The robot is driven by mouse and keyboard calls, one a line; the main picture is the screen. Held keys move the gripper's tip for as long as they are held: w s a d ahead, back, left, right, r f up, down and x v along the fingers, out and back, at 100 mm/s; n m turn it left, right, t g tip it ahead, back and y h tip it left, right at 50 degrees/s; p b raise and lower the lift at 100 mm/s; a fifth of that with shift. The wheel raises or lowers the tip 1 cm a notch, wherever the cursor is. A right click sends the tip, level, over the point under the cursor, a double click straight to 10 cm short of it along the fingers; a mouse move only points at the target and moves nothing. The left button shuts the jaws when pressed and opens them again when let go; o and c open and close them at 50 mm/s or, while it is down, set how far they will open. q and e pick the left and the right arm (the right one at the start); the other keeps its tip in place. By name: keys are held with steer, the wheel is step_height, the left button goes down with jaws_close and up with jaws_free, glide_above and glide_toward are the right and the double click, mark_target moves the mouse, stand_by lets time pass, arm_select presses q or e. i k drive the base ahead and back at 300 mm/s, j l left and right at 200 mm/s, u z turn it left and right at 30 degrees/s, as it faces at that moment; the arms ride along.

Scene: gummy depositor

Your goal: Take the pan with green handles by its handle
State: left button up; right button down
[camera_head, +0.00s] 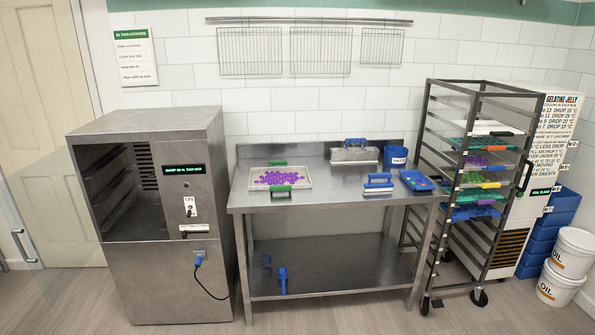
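The pan with green handles (261,179) lies on the left part of the steel table (330,194). It is a flat, light tray holding many purple gummies. One green handle (281,188) is on its near side and another green handle (277,163) is on its far side. Neither of my grippers shows in the head view, and nothing is touching the pan.
A steel machine (150,214) stands left of the table. On the table are a blue-handled pan (355,155), a blue-handled scraper (378,185), a blue tray (417,180) and a blue bucket (396,157). A wheeled rack (427,190) stands right. The floor in front is clear.

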mark_target(271, 178)
steer(key=i+l, duration=0.1)
steer(key=i, duration=0.4)
steer(key=i+l+u, duration=0.15)
steer(key=i, duration=0.4)
steer(key=i+l, duration=0.15)
steer(key=i, duration=0.35)
steer(key=i+l+u, duration=0.1)
steer(key=i, duration=0.4)
